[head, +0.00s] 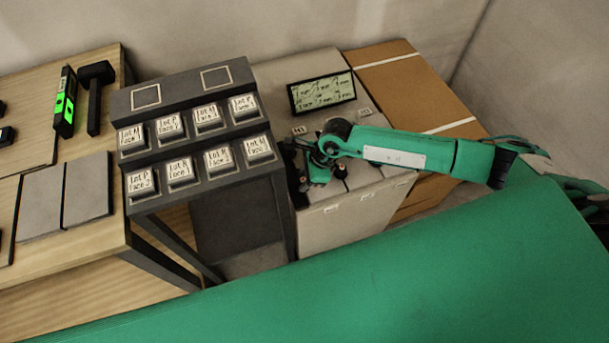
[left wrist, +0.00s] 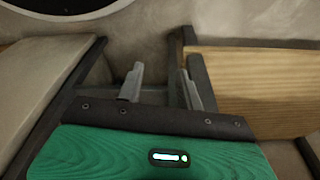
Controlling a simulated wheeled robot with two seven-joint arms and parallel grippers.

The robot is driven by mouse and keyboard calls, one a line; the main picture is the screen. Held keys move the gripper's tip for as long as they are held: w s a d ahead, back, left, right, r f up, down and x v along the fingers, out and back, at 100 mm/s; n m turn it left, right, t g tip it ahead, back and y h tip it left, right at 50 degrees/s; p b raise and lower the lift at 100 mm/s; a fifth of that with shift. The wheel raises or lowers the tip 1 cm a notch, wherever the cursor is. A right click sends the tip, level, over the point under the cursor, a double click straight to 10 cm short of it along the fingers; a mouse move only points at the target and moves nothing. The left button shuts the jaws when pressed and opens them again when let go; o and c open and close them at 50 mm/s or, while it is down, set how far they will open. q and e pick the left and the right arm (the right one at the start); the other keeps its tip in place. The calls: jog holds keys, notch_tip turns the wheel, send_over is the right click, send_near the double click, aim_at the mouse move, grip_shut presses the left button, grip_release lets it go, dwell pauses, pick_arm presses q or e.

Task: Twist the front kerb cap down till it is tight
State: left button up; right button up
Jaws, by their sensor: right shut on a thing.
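The kerb block (head: 345,217) is a pale box right of the dark rack, with slabs and seams on its top. My right arm reaches in from the right, and my right gripper (head: 312,182) is low at the block's front left part. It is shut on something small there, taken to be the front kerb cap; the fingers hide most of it. A small dark piece with an orange-brown top (head: 338,197) shows just right of the gripper. My left gripper (left wrist: 163,85) is open and empty in the left wrist view, its two fingers apart.
A dark rack (head: 190,90) with several labelled tile pieces stands left of the block. A display (head: 322,92) sits at the block's back. A wooden bench (head: 70,240) with a level (head: 66,103) and a mallet (head: 96,85) is at left. A cardboard box (head: 405,85) lies behind right.

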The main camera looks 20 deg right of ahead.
jog(key=m+t+p, duration=0.1)
jog(key=m, duration=0.1)
jog(key=m+t+h+p, duration=0.1)
jog(key=m, duration=0.2)
jog(key=shift+s+a+r+m, duration=0.1)
jog(key=shift+s+m, duration=0.1)
jog(key=shift+m, duration=0.1)
jog(key=shift+m+t+h, duration=0.3)
jog(key=shift+m+h, duration=0.1)
jog(key=shift+m, duration=0.8)
pick_arm(q)
jog(key=s+a+f, duration=0.1)
jog(key=s+f, duration=0.3)
jog(key=f, duration=0.4)
jog(key=shift+a+f+p, duration=0.35)
jog(key=shift+f+p, duration=0.05)
pick_arm(e)
jog(key=shift+m+t+h, duration=0.4)
jog(key=shift+m+h, duration=0.1)
jog(key=shift+m, duration=1)
jog(key=o, duration=1)
